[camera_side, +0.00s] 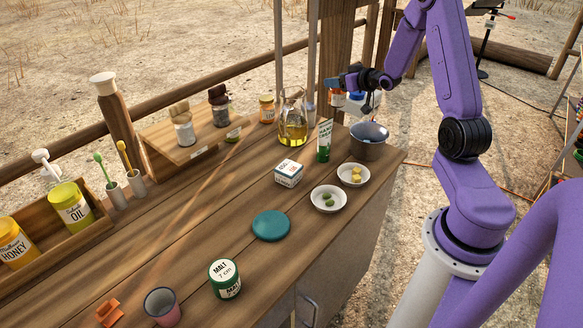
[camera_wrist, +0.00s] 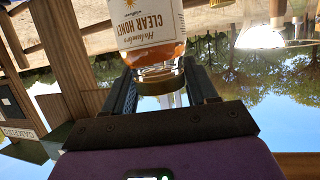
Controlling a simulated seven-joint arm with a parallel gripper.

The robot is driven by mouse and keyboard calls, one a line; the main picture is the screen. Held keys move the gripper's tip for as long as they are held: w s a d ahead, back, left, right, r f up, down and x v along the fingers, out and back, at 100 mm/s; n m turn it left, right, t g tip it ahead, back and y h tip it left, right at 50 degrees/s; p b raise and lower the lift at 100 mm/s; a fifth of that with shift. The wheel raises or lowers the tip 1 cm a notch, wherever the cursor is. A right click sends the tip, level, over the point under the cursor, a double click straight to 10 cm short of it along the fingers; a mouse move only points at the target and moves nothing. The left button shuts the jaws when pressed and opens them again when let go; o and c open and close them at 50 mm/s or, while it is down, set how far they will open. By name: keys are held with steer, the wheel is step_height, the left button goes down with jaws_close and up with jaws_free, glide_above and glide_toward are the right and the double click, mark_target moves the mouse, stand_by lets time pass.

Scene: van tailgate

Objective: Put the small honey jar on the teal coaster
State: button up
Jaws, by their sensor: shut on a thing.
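A small clear-honey jar (camera_wrist: 150,25) with a white label and amber contents is between my gripper's (camera_wrist: 162,78) two fingers in the wrist view. It appears upside down in that picture. In the side view my gripper (camera_side: 345,82) is above the far right of the tabletop, shut on the jar (camera_side: 337,97), which shows orange and white beside it. The jar appears raised above the table; its lower part is partly hidden. The teal coaster (camera_side: 271,226) lies flat and bare in the middle front of the table, well to the lower left of my gripper.
A white box (camera_side: 288,173), a white dish (camera_side: 329,198) and a green malt tin (camera_side: 224,279) surround the coaster. A large honey jar (camera_side: 16,243) sits at left.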

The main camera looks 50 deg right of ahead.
step_height(320, 180, up, 11)
steer(key=w+a+n+g+y, duration=0.2)
steer(key=a+n+y, duration=0.7)
steer(key=a, duration=1.6)
steer(key=s+a+n+g+y, duration=0.45)
steer(key=s+a, duration=0.25)
steer(key=a, duration=0.4)
steer(key=s+a+n+g+y, duration=0.3)
steer(key=s+a+n+g, duration=0.2)
steer(key=s+a, duration=0.4)
steer(key=shift+m, duration=0.25)
steer(key=shift+w+a+f, duration=0.2)
steer(key=shift+w+f, duration=0.05)
steer(key=shift+f, duration=3)
steer(key=shift+w+a+f, duration=0.15)
steer(key=shift+w+f, duration=0.15)
steer(key=shift+f, duration=2.9)
steer(key=shift+w+a+f, duration=0.2)
steer(key=shift+w+f, duration=0.05)
steer(key=shift+f, duration=3)
